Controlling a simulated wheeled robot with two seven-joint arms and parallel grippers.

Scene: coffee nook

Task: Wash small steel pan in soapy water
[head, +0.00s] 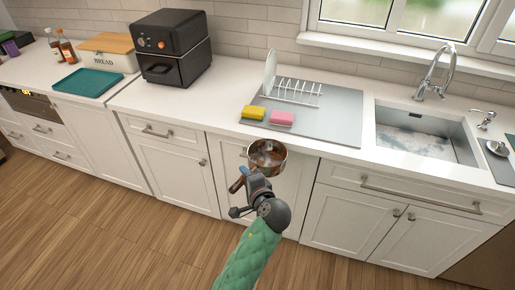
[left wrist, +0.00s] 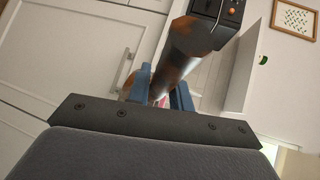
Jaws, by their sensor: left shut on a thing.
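The small steel pan (head: 267,153) has brown stains inside and is held in front of the counter's front edge. My left gripper (head: 241,183) is shut on its handle. In the left wrist view the blue fingers (left wrist: 160,90) close around the handle, and the stained pan (left wrist: 190,50) shows beyond them. The sink (head: 466,146) at the right holds water with white suds (head: 415,143). A yellow sponge (head: 253,112) and a pink sponge (head: 282,118) lie on the grey drainboard (head: 338,128). My right gripper is not in view.
A dish rack (head: 300,92) with an upright plate (head: 270,70) stands at the back of the drainboard. The faucet (head: 437,72) rises behind the sink. A black appliance (head: 173,48), teal tray (head: 87,82) and bread box (head: 108,55) stand at the left.

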